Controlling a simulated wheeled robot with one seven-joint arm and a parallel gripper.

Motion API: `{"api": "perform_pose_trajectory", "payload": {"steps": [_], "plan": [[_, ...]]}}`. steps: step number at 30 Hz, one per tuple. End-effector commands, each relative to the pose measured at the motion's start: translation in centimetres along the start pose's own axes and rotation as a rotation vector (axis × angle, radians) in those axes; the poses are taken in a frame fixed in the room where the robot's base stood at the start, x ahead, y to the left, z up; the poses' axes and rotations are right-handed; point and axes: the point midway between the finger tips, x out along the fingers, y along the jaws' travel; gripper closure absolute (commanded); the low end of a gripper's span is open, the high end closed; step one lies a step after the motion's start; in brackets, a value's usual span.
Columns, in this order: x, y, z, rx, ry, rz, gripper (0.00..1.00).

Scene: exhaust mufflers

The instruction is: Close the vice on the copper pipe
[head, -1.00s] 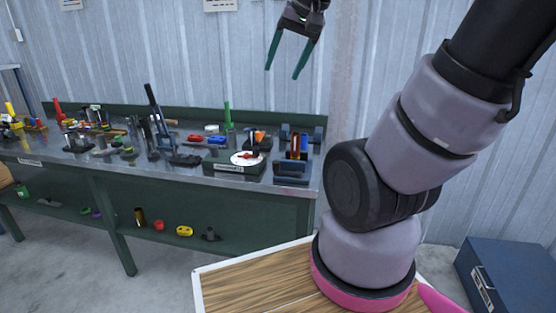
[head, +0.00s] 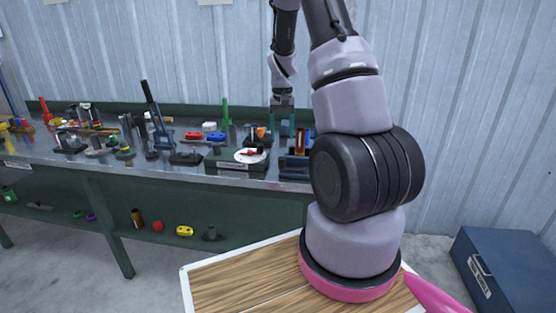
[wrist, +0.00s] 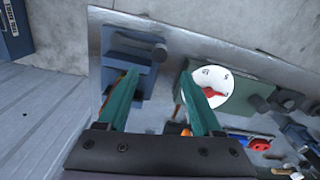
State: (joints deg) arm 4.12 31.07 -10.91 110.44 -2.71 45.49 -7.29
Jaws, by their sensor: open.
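The blue-grey vice (head: 294,166) stands at the right end of the bench, partly hidden behind my arm. It also shows in the wrist view (wrist: 134,48), at upper left. An orange-brown upright piece (head: 302,142), which looks like the copper pipe, shows at the vice. In the wrist view only small orange bits show beside my left finger, so I cannot tell how the jaws sit around it. My gripper (head: 281,128) is open and empty, pointing down over the bench. In the wrist view its green fingers (wrist: 160,74) are apart, the left one overlapping the vice.
A green box with a white dial and red pointer (head: 250,157) stands just left of the vice; the dial (wrist: 211,88) lies by my right finger. Several tools and blocks crowd the bench leftward. A blue toolbox (head: 507,265) sits on the floor at right.

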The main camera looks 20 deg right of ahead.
Motion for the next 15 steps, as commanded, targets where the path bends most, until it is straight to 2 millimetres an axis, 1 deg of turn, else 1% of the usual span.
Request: {"api": "perform_pose_trajectory", "payload": {"steps": [5, 15], "plan": [[1.7, 0.1, -0.1, -0.001, -0.006, 0.005, 0.33], [7.9, 0.2, 0.0, 0.000, -0.006, 0.004, 0.33]]}}
